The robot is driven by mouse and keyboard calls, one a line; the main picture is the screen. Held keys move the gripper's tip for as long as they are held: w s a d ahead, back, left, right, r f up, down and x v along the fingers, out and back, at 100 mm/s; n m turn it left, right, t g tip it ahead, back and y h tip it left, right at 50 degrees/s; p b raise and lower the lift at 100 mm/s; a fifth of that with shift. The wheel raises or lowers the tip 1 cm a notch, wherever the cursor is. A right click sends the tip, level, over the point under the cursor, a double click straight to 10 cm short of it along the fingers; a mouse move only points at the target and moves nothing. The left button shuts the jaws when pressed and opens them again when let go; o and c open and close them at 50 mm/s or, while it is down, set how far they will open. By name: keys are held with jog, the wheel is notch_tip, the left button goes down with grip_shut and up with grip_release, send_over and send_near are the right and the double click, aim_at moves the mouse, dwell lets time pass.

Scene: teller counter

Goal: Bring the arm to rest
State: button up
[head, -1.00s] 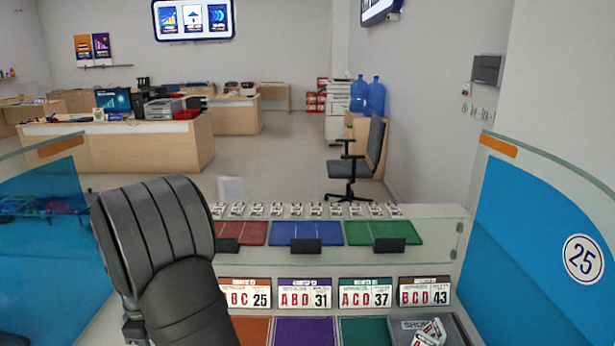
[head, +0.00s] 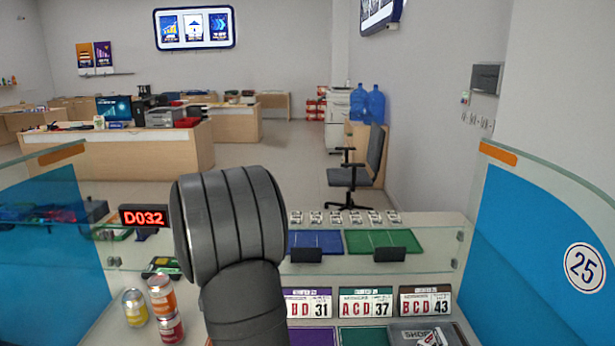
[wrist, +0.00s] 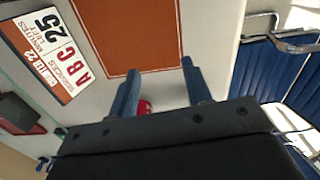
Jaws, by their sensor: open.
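My gripper (wrist: 159,68) shows in the wrist view with its two blue-grey fingers apart and nothing held between them. Its fingertips point towards an orange mat (wrist: 122,32) on the pale counter. A small red rounded thing (wrist: 144,106) shows between the fingers, mostly hidden by the gripper body; I cannot tell what it is. In the head view my grey arm link rises at the centre, and the gripper is hidden there.
An ABC 25 sign (wrist: 48,52) lies left of the mat in the wrist view. In the head view, cans (head: 161,296) stand left of my arm, by a D032 display (head: 144,217). Signs (head: 366,303) and a glass shelf (head: 430,262) are at right. Blue seats (wrist: 280,75) show beyond.

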jog(key=w+d+f, duration=0.3)
jog(key=d, duration=0.1)
jog(key=shift+n, duration=0.4)
jog(key=a+f, duration=0.2)
jog(key=a, duration=0.1)
jog(key=a+f, duration=0.2)
jog(key=a, duration=0.2)
jog(key=a+f, duration=0.2)
jog(key=a, duration=0.1)
jog(key=shift+a+f, duration=0.1)
jog(key=shift+a, duration=0.25)
jog(key=shift+a+f, duration=0.2)
jog(key=shift+f, duration=0.3)
jog(key=shift+a+f, duration=0.15)
jog(key=shift+f, duration=0.9)
jog(key=shift+r, duration=0.1)
